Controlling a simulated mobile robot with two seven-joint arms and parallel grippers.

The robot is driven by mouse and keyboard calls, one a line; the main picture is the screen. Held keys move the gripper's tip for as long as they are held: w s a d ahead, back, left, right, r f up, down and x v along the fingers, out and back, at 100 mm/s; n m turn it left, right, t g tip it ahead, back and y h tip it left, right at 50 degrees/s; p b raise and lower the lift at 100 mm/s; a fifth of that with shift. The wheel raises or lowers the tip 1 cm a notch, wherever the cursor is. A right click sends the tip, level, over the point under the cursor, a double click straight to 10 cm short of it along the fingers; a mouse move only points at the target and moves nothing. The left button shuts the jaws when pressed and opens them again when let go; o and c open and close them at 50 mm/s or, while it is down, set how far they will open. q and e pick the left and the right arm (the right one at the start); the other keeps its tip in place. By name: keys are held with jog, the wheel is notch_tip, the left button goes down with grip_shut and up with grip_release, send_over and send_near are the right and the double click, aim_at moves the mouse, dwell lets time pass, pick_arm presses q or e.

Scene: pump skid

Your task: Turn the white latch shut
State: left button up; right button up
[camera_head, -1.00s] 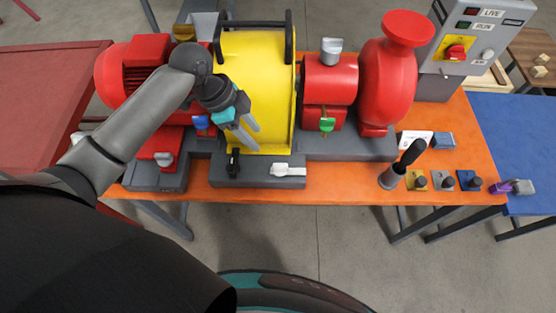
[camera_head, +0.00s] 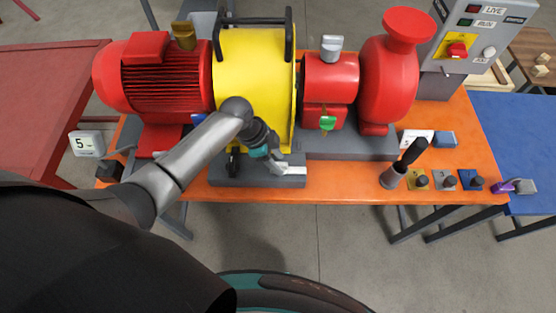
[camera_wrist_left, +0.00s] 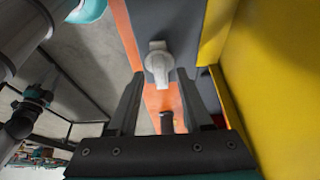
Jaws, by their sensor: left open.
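The white latch (camera_head: 291,170) sits on the grey base in front of the yellow housing (camera_head: 252,75). In the left wrist view the white latch (camera_wrist_left: 158,64) shows as a pale handle just past the fingertips, in line with the gap between them. My left gripper (camera_head: 275,163) is over the latch from the left and hides part of it in the head view. In the left wrist view its two fingers (camera_wrist_left: 157,82) are spread with nothing held. I cannot tell whether a finger touches the latch. My right gripper is not in view.
A black latch (camera_head: 233,162) is left of the white one, partly behind my arm. A green latch (camera_head: 327,123) is on the red pump part. The orange table's (camera_head: 340,184) front strip there is clear.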

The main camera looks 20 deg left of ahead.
pick_arm(q)
jog(key=shift+d+f, duration=0.1)
jog(key=shift+f, duration=0.15)
jog(key=shift+c, duration=0.2)
grip_shut()
dwell(1.1)
